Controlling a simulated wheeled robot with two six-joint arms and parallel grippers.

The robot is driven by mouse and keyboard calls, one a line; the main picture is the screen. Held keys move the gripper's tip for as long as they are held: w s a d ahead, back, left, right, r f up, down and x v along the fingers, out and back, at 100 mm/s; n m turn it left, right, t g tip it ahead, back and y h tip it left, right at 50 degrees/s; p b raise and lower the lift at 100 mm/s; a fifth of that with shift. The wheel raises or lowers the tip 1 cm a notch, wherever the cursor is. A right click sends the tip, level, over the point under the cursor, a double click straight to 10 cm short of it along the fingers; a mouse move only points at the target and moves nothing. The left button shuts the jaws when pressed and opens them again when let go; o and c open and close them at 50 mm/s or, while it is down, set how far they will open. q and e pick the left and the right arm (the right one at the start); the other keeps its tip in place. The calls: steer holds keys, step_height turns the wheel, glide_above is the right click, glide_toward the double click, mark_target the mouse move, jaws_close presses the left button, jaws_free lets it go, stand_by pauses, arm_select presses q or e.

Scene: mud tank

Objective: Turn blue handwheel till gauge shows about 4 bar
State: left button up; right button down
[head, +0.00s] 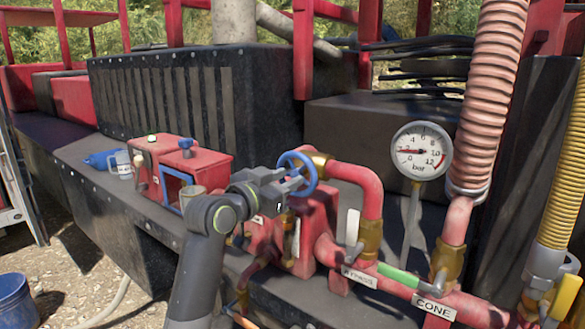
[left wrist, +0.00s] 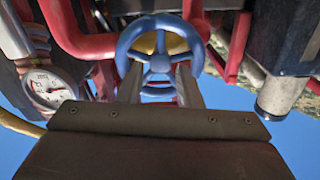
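The blue handwheel (head: 298,173) sits on a brass valve on the red pipework. It also shows face-on in the left wrist view (left wrist: 160,50). My left gripper (head: 290,187) is at the wheel, its fingers apart. In the left wrist view the two fingers (left wrist: 159,80) overlap the lower part of the wheel, with the rim and spokes showing between them; contact cannot be told. The white round gauge (head: 422,151) stands right of the wheel, its red needle pointing left, near the 2 mark. The gauge also shows in the left wrist view (left wrist: 48,90). My right gripper is not in view.
Red pipe (head: 369,190) bends close right of the wheel. A lever with a green grip (head: 398,275) and labelled pipes lie lower right. A ribbed hose (head: 490,95) hangs at right.

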mark_target(297, 174)
arm_select(q)
steer(key=shift+p+x, duration=0.4)
steer(key=shift+x, duration=1.05)
steer(key=shift+c, duration=0.3)
jaws_close()
steer(key=shift+f+m+b, duration=0.15)
steer(key=shift+m+b, duration=0.25)
steer(key=shift+b, duration=0.35)
steer(key=shift+m+b, duration=7)
steer(key=shift+b, duration=0.7)
steer(key=shift+o, duration=0.3)
jaws_free()
